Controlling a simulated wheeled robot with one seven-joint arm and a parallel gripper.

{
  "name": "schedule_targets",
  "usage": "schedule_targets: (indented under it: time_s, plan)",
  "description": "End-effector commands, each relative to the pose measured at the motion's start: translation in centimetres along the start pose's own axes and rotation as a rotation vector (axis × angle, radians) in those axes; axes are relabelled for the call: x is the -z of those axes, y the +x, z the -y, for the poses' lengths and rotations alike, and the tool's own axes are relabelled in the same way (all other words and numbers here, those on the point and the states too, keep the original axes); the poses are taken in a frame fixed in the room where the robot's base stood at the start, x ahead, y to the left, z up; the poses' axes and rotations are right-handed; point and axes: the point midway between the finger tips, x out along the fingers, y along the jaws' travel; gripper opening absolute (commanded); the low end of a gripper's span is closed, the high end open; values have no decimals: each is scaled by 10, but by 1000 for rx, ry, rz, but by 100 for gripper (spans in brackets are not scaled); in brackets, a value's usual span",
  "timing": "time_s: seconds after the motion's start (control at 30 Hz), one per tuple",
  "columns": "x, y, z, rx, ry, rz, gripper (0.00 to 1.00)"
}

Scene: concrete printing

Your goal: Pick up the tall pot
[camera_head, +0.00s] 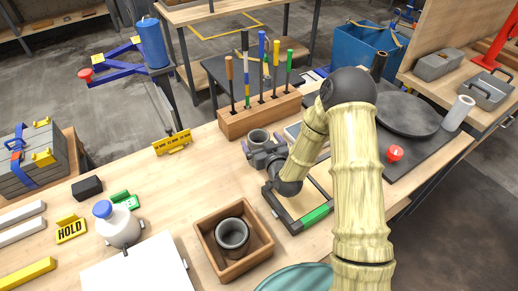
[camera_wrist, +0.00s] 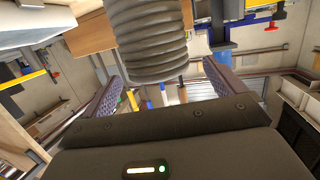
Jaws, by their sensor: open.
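A grey, ribbed, round pot (camera_head: 258,136) stands on the wooden table just in front of the tool block. I take it to be the tall pot; its lower part is partly hidden by my gripper. My gripper (camera_head: 262,143) is open and low over the table, with its fingers pointing at the pot. In the wrist view the ribbed pot (camera_wrist: 152,40) is large at the top, between the two spread purple fingers. I cannot tell whether either finger touches it. Another grey round pot (camera_head: 232,234) sits inside a wooden box.
The wooden box (camera_head: 208,246) stands at the front. The tool block (camera_head: 258,116) with several upright tools is behind the pot. A dark frame with a green strip (camera_head: 315,216) lies under my arm. Bare table lies left of the pot.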

Motion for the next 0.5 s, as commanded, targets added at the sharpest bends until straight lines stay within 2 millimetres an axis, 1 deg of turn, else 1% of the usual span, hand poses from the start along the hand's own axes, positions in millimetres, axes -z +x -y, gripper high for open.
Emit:
schedule_targets:
  time_s: [0.1, 0.23, 0.33, 0.5]
  plan:
    - [0, 17, -2, -1, 1, -1, 95]
    - [0, 32, -1, 0, 0, -1, 95]
    - [-1, 36, -1, 0, 0, -1, 95]
    - [-2, 36, -1, 0, 0, -1, 95]
